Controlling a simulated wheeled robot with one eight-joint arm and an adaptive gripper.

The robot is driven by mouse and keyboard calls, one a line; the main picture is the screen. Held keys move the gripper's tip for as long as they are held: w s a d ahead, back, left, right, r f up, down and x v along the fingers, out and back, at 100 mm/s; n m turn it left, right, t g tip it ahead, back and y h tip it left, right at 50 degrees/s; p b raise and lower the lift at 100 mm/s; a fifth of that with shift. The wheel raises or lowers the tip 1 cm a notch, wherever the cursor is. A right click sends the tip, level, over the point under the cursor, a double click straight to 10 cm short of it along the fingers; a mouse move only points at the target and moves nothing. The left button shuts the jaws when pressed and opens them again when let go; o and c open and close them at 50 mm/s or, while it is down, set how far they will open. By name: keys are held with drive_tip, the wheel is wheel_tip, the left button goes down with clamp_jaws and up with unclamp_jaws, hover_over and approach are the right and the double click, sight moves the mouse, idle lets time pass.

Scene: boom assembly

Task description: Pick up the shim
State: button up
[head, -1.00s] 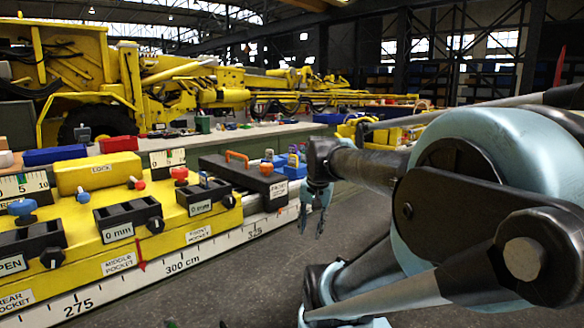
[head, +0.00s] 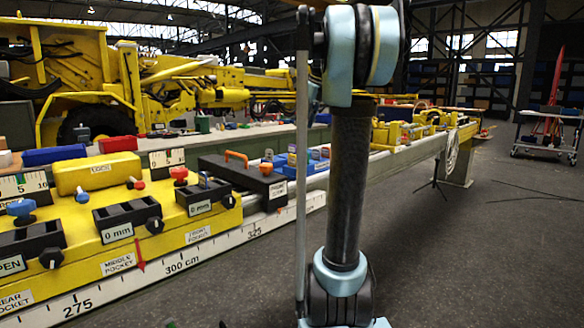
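I cannot pick out a shim for certain. Two black blocks marked "0 mm" stand on the yellow bench fixture (head: 75,250), a middle one (head: 127,222) and a front one (head: 203,200), each with a black knob. Another black block, marked "OPEN" (head: 30,245), is cut by the left edge. A blue tray (head: 310,167) with small coloured pieces lies behind the long black block, partly hidden by my arm. My arm stands upright in the middle of the head view. My gripper is outside the picture.
Grey floor (head: 480,260) is open at the right, with a cart (head: 548,133) farther back.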

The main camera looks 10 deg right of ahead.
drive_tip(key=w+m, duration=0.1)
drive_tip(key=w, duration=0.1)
hover_over(293, 164)
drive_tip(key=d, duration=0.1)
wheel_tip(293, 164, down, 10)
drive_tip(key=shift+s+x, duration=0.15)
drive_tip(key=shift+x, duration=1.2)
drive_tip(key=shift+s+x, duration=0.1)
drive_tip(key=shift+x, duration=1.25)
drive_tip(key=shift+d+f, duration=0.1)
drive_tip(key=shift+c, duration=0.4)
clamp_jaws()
